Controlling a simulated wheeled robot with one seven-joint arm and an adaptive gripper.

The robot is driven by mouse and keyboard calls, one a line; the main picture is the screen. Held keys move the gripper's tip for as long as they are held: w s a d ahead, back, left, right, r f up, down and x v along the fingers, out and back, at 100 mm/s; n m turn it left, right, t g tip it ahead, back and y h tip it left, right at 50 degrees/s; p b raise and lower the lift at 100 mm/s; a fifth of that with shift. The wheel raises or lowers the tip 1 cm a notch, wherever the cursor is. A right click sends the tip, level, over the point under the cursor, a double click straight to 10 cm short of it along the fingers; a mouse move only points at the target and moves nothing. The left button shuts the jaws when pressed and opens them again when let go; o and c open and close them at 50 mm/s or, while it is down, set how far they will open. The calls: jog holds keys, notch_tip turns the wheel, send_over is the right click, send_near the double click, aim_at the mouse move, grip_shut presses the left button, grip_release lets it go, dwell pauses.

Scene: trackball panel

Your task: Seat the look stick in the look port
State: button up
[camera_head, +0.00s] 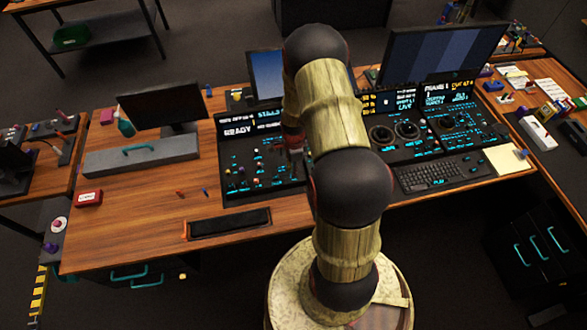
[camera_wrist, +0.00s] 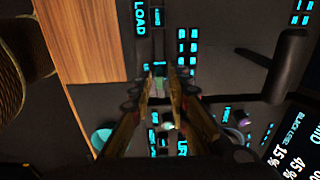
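My gripper (camera_wrist: 160,78) points at the dark control panel in the wrist view. Its two fingers stand a little apart, and panel surface shows between the tips; I see nothing held. In the head view my arm hides most of the gripper, above the panel (camera_head: 233,187) with cyan markings. A small red stick (camera_head: 180,194) and a small blue stick (camera_head: 205,191) are on the wood left of that panel. I cannot tell which thing is the look stick. A dark, rod-like thing (camera_wrist: 288,65) shows right of the fingers. The look port cannot be made out.
A second panel with round dials (camera_head: 408,130) and a keyboard (camera_head: 435,173) lie to the right. Monitors (camera_head: 440,50) stand at the back. Bare wood (camera_head: 130,235) lies at front left.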

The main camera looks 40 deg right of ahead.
jog(key=shift+o, duration=0.5)
jog(key=shift+r, duration=0.15)
jog(key=a+r+n+t, duration=0.1)
jog(key=a+r+n, duration=0.25)
jog(key=r, duration=0.75)
jog(key=w+a+r+n, duration=0.1)
jog(key=a+r+n, duration=0.3)
jog(key=r, duration=0.7)
jog(key=a+r+n+t, duration=0.1)
jog(key=a+r+n, duration=0.3)
jog(key=r, duration=0.7)
jog(key=s+a+r+n+t, duration=0.3)
jog(key=s+a+r+n, duration=1)
jog(key=s+a+r, duration=0.1)
jog(key=shift+s+a+t+p, duration=0.3)
jog(key=shift+s+a+p, duration=0.15)
jog(key=shift+s+a, duration=0.3)
